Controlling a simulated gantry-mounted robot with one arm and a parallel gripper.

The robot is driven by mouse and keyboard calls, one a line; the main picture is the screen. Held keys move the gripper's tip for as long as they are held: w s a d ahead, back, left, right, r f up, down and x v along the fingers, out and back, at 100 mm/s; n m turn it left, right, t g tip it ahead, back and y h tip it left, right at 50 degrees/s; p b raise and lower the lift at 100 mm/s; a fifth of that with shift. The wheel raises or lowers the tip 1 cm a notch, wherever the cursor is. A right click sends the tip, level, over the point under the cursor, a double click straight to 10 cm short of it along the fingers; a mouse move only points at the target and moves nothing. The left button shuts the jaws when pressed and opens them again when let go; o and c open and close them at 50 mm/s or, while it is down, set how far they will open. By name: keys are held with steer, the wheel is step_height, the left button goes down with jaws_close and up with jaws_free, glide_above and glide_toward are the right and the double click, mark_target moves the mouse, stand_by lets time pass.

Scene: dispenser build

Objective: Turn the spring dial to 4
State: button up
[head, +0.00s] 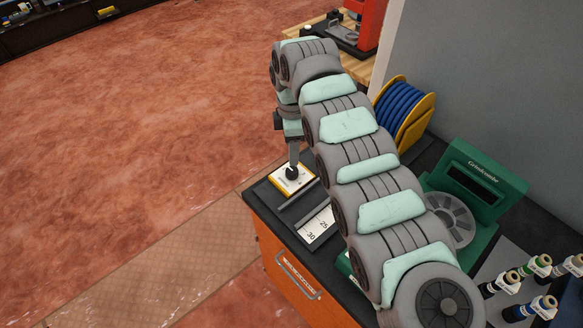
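The spring dial looks to be the small black knob (291,173) on a white plate with a yellow edge (282,185), at the far left corner of the dark bench top. The numbers on the plate are too small to read. My gripper (293,162) points down at the knob from above, with its grey finger end at or just over the knob's top. I cannot tell whether it touches the knob. The fingers overlap in this view, so their opening is hidden.
A ruler plate marked 25 and 30 (318,224) lies in front of the dial. A green Grindcombe machine (473,178), a blue hose reel with yellow flanges (402,110) and several labelled tubes (525,270) stand to the right. An orange drawer front (290,262) is below.

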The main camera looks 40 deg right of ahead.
mark_target(291, 170)
step_height(291, 170, down, 10)
steer(key=shift+r+b, duration=0.1)
steer(key=shift+b, duration=0.4)
steer(key=shift+c, duration=0.4)
jaws_close()
